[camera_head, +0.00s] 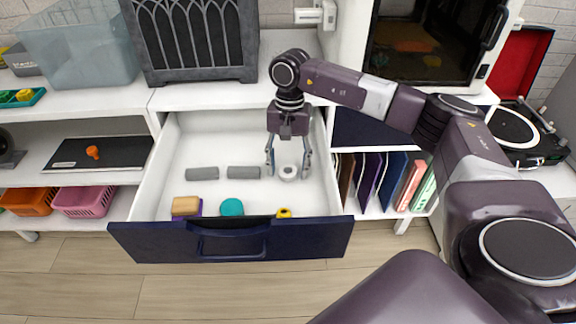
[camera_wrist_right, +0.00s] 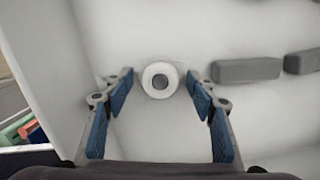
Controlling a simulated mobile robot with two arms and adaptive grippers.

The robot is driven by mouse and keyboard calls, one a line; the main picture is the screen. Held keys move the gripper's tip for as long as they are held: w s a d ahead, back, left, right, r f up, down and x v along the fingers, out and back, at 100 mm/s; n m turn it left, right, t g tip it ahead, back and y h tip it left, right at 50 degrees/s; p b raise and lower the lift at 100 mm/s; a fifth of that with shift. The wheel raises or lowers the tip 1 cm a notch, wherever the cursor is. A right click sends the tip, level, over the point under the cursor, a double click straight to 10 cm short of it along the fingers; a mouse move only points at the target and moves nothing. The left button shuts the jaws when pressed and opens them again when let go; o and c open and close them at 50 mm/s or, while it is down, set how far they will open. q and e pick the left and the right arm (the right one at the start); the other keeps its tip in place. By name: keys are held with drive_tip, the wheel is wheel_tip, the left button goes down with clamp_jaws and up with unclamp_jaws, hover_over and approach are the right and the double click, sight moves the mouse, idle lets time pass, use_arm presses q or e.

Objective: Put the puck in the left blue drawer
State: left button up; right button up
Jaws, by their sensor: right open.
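The blue-fronted drawer (camera_head: 140,241) is pulled open, with a white inside. A small white round piece with a grey centre (camera_head: 288,173), puck-like, lies on the drawer floor at the right. It also shows in the right wrist view (camera_wrist_right: 160,80). My right gripper (camera_head: 288,174) reaches down into the drawer and is open, with a finger on each side of this piece. In the right wrist view there are gaps between the piece and the fingers. A teal round piece (camera_head: 232,207) lies near the drawer front; I cannot tell which one the task calls the puck. My left gripper is not in view.
The drawer also holds two grey bars (camera_head: 202,174), a tan block (camera_head: 185,204) on something purple, and a small yellow piece (camera_head: 284,213). A dark arched grille box (camera_head: 194,40) stands above. Upright folders (camera_head: 367,180) stand right of the drawer.

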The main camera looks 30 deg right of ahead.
sight(289, 166)
drive_tip(key=shift+r, duration=0.1)
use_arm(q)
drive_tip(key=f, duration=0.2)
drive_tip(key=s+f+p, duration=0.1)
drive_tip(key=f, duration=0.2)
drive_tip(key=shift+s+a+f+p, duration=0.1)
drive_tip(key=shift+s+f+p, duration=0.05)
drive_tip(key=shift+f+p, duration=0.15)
use_arm(e)
wheel_tip(289, 166, up, 12)
drive_tip(key=w+d, duration=0.1)
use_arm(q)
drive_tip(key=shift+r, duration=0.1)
use_arm(e)
drive_tip(key=shift+r, duration=0.1)
